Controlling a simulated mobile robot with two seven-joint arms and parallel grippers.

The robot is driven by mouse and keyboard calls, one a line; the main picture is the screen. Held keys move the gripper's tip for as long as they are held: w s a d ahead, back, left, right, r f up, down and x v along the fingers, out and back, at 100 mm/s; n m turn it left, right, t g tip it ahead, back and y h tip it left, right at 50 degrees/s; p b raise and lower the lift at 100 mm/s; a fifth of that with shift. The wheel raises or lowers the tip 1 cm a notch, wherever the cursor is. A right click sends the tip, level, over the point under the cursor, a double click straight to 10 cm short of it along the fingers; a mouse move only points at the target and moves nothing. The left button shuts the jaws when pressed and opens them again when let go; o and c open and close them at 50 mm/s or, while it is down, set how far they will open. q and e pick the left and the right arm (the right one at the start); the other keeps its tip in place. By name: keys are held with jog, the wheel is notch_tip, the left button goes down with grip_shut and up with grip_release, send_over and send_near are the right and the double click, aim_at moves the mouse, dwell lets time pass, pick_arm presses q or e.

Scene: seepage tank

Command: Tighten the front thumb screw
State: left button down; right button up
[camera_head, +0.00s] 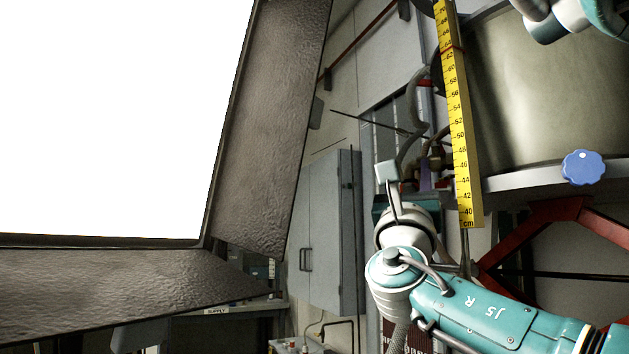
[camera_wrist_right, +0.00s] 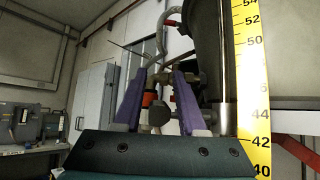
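My right gripper (camera_wrist_right: 159,78) shows in the right wrist view with its two purple fingers apart. A grey round knob (camera_wrist_right: 157,116), which looks like a thumb screw, appears between the fingers in the picture; no finger is seen closed on it, and its depth is unclear. In the head view my right gripper (camera_head: 425,178) is small and partly hidden behind my teal right arm and beside the yellow ruler. A blue lobed knob (camera_head: 582,167) sits at the tank's lower edge. I cannot tell which knob is the front thumb screw. My left gripper is not in view.
The yellow scale (camera_head: 459,120) stands upright close to my right gripper and also shows in the wrist view (camera_wrist_right: 252,90). The tank (camera_head: 550,90) is at the right above a red frame (camera_head: 530,235). Hoses and fittings crowd the space behind the gripper. A large white panel (camera_head: 110,110) fills the left.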

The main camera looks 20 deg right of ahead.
jog(key=shift+o, duration=0.9)
jog(key=b+v, duration=0.2)
jog(key=v, duration=0.8)
jog(key=shift+b, duration=0.4)
